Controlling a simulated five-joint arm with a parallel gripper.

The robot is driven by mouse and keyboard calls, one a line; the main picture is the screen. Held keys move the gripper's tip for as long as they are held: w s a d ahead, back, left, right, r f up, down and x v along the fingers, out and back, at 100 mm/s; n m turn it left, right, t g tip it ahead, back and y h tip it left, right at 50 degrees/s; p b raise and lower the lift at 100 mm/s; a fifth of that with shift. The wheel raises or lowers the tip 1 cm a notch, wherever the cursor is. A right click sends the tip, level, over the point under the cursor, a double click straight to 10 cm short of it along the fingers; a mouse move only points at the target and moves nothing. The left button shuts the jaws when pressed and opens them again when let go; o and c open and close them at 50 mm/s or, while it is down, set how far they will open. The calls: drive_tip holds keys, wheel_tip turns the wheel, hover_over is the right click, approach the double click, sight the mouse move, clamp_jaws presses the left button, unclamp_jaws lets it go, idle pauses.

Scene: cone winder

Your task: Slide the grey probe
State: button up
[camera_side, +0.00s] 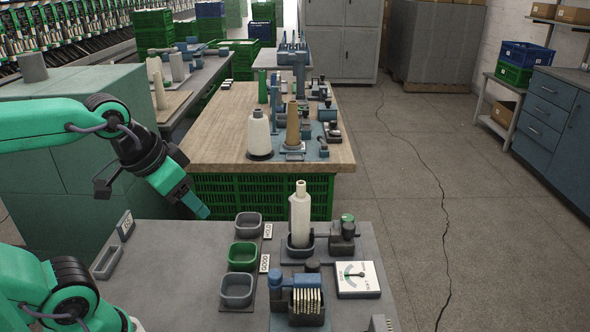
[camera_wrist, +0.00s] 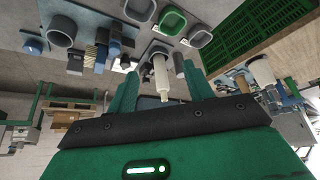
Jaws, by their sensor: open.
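I cannot pick out the grey probe for certain. A small dark grey device with a green-topped knob (camera_side: 343,232) stands right beside a cream cone (camera_side: 300,215), which stands upright in a grey holder on the near grey table. A white dial gauge (camera_side: 358,279) lies in front of them. My gripper (camera_side: 196,207) hangs in the air left of the trays, tilted down and apart from everything. In the wrist view my gripper (camera_wrist: 160,84) shows two green fingers spread apart with nothing held; the cone (camera_wrist: 161,66) appears beyond them.
Three trays, grey (camera_side: 248,224), green (camera_side: 242,256) and grey (camera_side: 236,290), line the table left of the cone. A blue device (camera_side: 283,280) stands in front of the cone. A wooden-topped bench (camera_side: 215,140) with more cones stands behind. The table's left part is mostly clear.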

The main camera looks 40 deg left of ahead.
drive_tip(key=w+d+r+m+g, duration=0.1)
drive_tip(key=w+d+r+m, duration=0.15)
drive_tip(key=w, duration=0.55)
drive_tip(key=m+g, duration=0.4)
drive_tip(key=m, duration=0.5)
hover_over(349, 225)
wheel_tip(349, 225, down, 13)
drive_tip(key=shift+s+a+r, duration=0.1)
drive_tip(key=shift+s, duration=0.05)
drive_tip(key=shift+f, duration=0.3)
drive_tip(key=shift+f, duration=0.15)
drive_tip(key=shift+f, duration=3.75)
